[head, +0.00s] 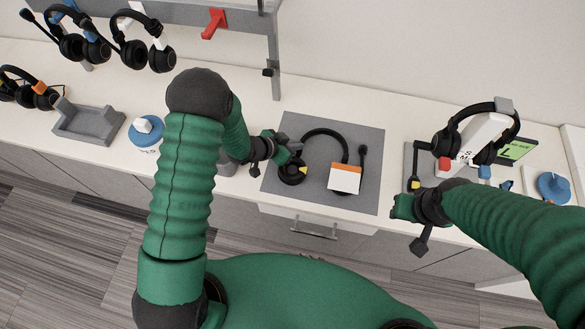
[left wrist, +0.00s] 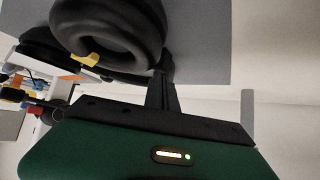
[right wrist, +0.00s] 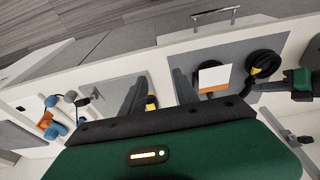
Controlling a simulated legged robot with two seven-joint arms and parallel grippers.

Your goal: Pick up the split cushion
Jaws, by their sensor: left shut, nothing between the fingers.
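A headset (head: 325,133) lies on a grey mat. Its left ear cushion (head: 291,174) is a black ring with a yellow patch, apparently the split cushion. The ring is large in the left wrist view (left wrist: 112,28), where the yellow patch (left wrist: 85,58) shows on its rim; it also shows in the right wrist view (right wrist: 264,64). My left gripper (head: 292,150) is shut and empty just above and beside this cushion; I cannot tell whether it touches. My right gripper (right wrist: 158,92) is open and empty, near the counter's front edge. A white and orange block (head: 344,178) hides the other earcup.
A headset on a white stand (head: 484,138), a green screen (head: 517,149) and a blue round item (head: 553,186) are at right. A grey tray (head: 88,122) and hanging headsets (head: 140,45) are at left.

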